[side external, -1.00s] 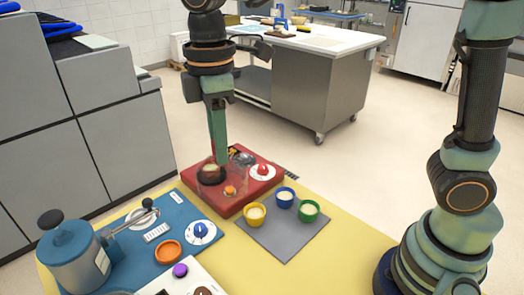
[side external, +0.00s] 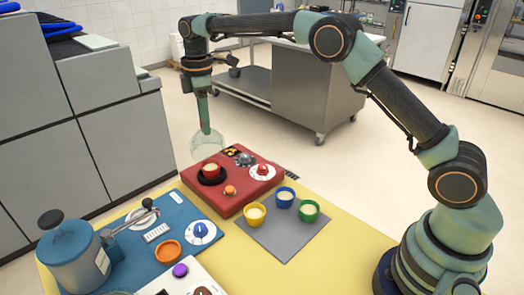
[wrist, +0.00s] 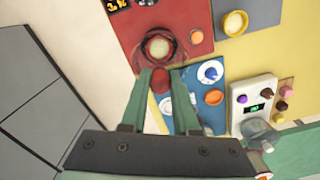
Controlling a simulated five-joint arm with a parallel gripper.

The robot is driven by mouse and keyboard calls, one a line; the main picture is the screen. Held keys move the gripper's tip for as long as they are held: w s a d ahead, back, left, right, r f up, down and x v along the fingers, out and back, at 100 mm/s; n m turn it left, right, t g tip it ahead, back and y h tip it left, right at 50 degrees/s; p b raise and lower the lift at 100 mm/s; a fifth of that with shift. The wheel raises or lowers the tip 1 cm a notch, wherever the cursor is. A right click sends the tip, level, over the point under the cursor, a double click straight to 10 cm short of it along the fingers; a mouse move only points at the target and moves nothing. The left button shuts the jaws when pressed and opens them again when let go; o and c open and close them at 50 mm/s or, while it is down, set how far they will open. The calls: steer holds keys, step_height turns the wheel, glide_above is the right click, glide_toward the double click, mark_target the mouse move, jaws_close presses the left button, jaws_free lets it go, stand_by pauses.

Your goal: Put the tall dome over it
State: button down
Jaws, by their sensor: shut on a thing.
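My gripper (side external: 205,131) points down, shut on the clear tall dome (side external: 207,147). The dome hangs at the far left edge of the red panel (side external: 250,190), behind the cup in the side view. A red cup with pale contents (side external: 211,171) stands uncovered on a black round plate on that panel. In the wrist view the cup (wrist: 159,46) shows just beyond my fingertips (wrist: 160,80), with a red knob between them. The dome's outline is hard to make out there.
An orange knob (side external: 229,190) and a red dial (side external: 262,170) sit near the cup on the panel. Yellow (side external: 254,215), blue (side external: 285,197) and green (side external: 308,210) cups stand on a grey mat.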

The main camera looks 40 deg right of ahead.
steer(key=shift+f, duration=3.2)
steer(key=shift+f, duration=0.15)
steer(key=c, duration=0.6)
jaws_free()
steer(key=shift+o, duration=0.4)
steer(key=o, duration=0.4)
steer(key=shift+r, duration=3.5)
